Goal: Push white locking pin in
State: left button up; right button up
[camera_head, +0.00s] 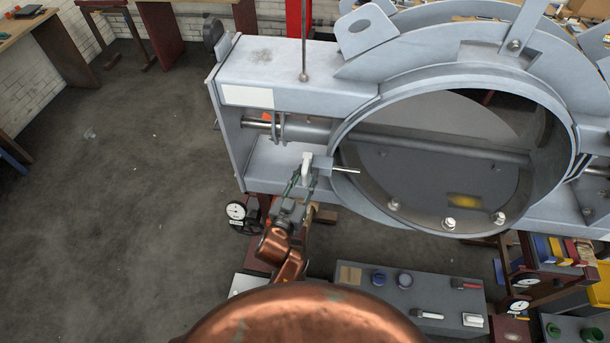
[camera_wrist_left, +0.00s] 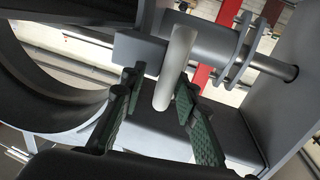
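The white locking pin (camera_head: 306,168) stands at a grey block on the left side of the big ring of the damper. It also shows as a white cylinder in the left wrist view (camera_wrist_left: 176,70). A thin metal rod (camera_head: 346,170) sticks out from the block to the right. My left gripper (camera_head: 303,180) is at the pin, with its green fingers apart on either side of it. In the left wrist view the pin's near end lies between the fingertips (camera_wrist_left: 160,88), with a gap at the left finger; contact at the right one is unclear. My right gripper is out of view.
The grey damper frame (camera_head: 300,67) and its round ring (camera_head: 455,75) surround the pin. A horizontal shaft with collars (camera_head: 280,128) runs above it. A grey bench (camera_head: 405,300) with small parts stands below right. The floor at left is mostly clear.

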pick_arm(q)
jog(key=shift+a, duration=0.1)
jog(key=shift+s+a, duration=0.1)
jog(key=shift+s, duration=0.05)
jog(key=v, duration=1.1)
jog(key=shift+s, duration=0.4)
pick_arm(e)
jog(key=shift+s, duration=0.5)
pick_arm(q)
jog(key=shift+a, duration=0.1)
